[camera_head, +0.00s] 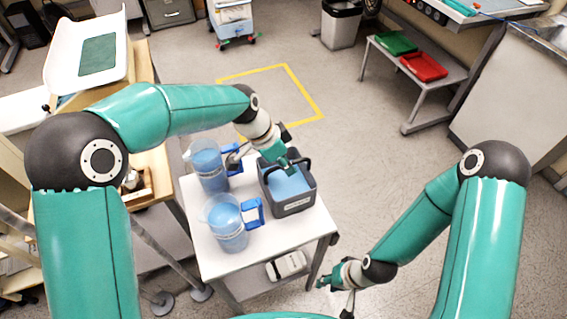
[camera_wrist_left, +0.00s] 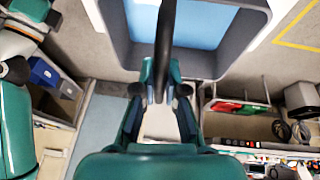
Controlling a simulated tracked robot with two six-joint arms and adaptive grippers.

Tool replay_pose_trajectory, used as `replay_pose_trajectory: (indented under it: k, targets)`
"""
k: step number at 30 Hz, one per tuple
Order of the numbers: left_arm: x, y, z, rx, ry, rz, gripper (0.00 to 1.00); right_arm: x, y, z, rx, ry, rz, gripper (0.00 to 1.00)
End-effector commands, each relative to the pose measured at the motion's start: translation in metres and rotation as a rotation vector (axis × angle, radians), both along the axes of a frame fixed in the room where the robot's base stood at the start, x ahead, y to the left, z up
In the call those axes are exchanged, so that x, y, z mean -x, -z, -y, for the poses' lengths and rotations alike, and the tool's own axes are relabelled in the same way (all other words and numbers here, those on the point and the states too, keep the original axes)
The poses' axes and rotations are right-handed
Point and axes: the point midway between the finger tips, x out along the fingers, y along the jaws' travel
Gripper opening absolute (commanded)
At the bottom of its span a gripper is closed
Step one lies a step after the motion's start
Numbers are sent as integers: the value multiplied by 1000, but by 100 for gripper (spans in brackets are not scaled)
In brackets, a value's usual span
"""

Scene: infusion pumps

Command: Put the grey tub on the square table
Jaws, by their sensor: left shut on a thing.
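The grey tub (camera_head: 291,208) has a dark handle and blue contents, and appears upright over the right side of a small white table (camera_head: 285,235). I cannot tell whether its base touches the tabletop. My left gripper (camera_head: 284,162) is shut on the tub's handle from above. In the left wrist view the handle (camera_wrist_left: 164,50) runs between the fingers of the left gripper (camera_wrist_left: 162,92), with the tub (camera_wrist_left: 205,62) beyond. My right gripper (camera_head: 332,284) hangs low at the table's front right, apart from the tub; its finger opening is unclear.
Two clear jugs of blue liquid, a rear one (camera_head: 210,172) and a front one (camera_head: 228,228), stand left of the tub. A pale device (camera_head: 287,265) sits on the lower shelf. A yellow floor square (camera_head: 310,100) lies behind. A bench (camera_head: 431,85) holds green and red trays.

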Motion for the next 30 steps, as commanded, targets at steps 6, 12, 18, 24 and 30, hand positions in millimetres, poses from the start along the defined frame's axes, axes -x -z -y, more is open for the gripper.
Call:
replay_pose_trajectory:
  k: [6, 12, 18, 24, 30]
  targets:
    - [0, 0, 0, -1, 0, -1, 36, 0, 0, 0, 0, 0, 0, 31]
    - [0, 0, 0, -1, 0, 0, 36, 0, 0, 0, 0, 0, 0, 31]
    - [0, -5, -2, 0, -1, 2, 36, 0, 1, 0, 0, 0, 0, 31]
    - [1, -30, -13, 1, -2, 4, 36, 0, 4, 0, 0, 0, 0, 31]
    - [3, -68, -29, 1, -3, 4, 36, 0, 6, 0, 0, 0, 0, 31]
